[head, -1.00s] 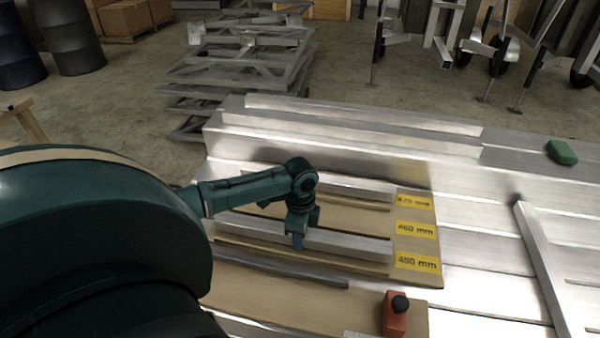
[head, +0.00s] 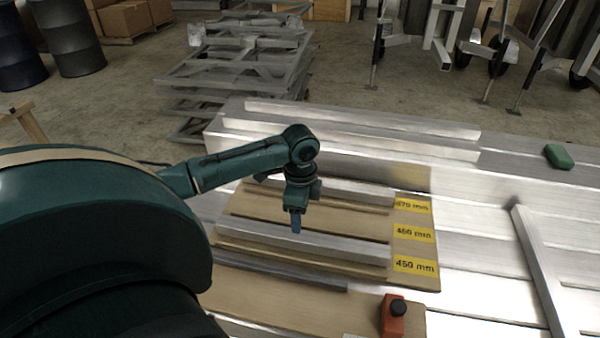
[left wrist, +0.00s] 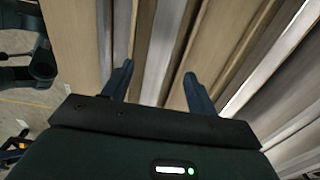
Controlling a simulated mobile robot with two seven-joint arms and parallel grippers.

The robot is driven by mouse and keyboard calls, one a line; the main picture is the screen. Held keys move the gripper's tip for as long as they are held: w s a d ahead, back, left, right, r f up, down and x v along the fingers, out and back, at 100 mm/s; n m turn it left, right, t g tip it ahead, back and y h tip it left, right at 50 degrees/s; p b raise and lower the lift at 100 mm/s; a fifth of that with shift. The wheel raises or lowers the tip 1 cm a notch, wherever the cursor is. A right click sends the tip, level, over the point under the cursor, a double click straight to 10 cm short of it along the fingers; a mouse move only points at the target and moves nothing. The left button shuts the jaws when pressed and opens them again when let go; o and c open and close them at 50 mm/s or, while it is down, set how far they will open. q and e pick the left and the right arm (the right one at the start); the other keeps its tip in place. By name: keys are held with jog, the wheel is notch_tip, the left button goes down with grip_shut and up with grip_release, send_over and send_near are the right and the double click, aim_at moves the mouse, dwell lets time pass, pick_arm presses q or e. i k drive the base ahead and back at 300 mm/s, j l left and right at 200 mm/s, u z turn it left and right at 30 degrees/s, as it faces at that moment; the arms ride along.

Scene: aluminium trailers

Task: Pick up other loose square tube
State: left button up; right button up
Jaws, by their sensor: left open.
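A loose square tube (head: 540,268) lies diagonally on the aluminium surface at the right. Another square tube (head: 320,243) lies along the wooden board (head: 413,271), its right end by the lowest yellow label. A further tube (head: 360,189) lies at the board's far side, partly hidden by my arm. My left gripper (head: 296,225) points down above the board, its blue fingertips just above the nearer tube. In the left wrist view my left gripper (left wrist: 157,88) is open, with a tube (left wrist: 163,45) running below and between its fingers. My right gripper is not in view.
An orange block with a black knob (head: 394,315) stands at the front of the board. A green block (head: 560,156) lies at the far right. A raised aluminium ledge (head: 360,133) runs behind the board. Stacked metal frames (head: 240,70) stand beyond on the floor.

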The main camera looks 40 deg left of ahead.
aim_at(561, 321)
jog(key=k, duration=1)
